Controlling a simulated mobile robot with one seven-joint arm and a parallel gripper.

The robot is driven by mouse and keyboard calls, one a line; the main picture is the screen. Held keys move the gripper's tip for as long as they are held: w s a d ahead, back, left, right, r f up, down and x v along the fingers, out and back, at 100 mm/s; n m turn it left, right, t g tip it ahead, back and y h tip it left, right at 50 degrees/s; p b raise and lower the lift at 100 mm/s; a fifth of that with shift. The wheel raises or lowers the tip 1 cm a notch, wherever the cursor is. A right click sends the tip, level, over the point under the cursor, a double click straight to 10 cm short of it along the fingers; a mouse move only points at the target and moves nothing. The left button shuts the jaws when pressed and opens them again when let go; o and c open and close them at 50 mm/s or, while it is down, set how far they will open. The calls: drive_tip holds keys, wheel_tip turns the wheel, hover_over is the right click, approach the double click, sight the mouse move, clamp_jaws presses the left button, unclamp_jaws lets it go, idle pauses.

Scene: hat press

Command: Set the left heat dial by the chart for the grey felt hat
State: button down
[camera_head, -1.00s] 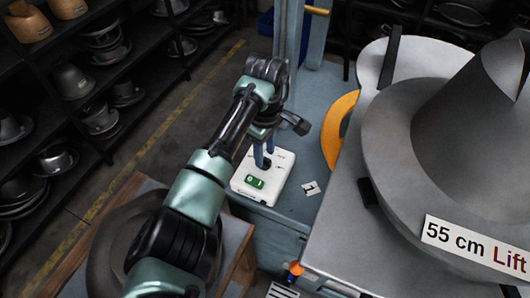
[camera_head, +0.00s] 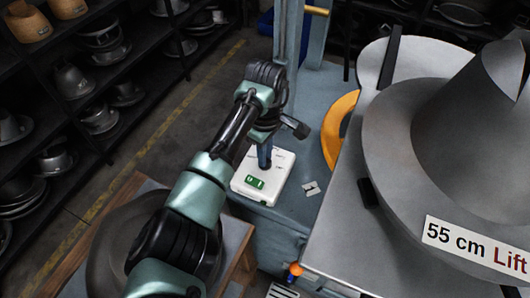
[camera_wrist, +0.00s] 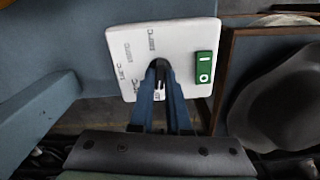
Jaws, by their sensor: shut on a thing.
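The white control box (camera_head: 276,187) with the heat dial sits on the blue-grey bench. It carries a green rocker switch (camera_head: 254,182), which also shows in the wrist view (camera_wrist: 204,67). Around the dial are several °C marks, too small to read surely. My gripper (camera_head: 264,160) points down onto the box; in the wrist view its two blue fingers (camera_wrist: 160,76) are shut on the dark dial knob. The fingers hide most of the knob, so I cannot tell which mark it points to. I see no chart that I can read.
A large grey hat-shaped form (camera_head: 430,140) labelled "55 cm Lift" fills the right side. An orange curved part (camera_head: 338,130) and a small pale plate (camera_head: 311,188) lie near the box. A blue post (camera_head: 291,60) stands behind. Shelves of metal forms line the left.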

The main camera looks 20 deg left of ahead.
drive_tip(key=shift+r+m+p, duration=0.15)
drive_tip(key=shift+m+p, duration=0.15)
drive_tip(key=shift+p, duration=0.25)
drive_tip(key=shift+d+m+p, duration=0.1)
drive_tip(key=shift+m+p, duration=0.5)
drive_tip(key=shift+p, duration=0.1)
drive_tip(key=shift+m+p, duration=0.65)
drive_tip(key=shift+m, duration=0.15)
drive_tip(key=m+p, duration=0.1)
drive_tip(key=m, duration=0.2)
drive_tip(key=shift+m, duration=0.3)
drive_tip(key=m, duration=0.4)
drive_tip(key=shift+m+p, duration=0.3)
drive_tip(key=shift+p, duration=0.1)
drive_tip(key=m, duration=1.2)
drive_tip(key=shift+p, duration=0.3)
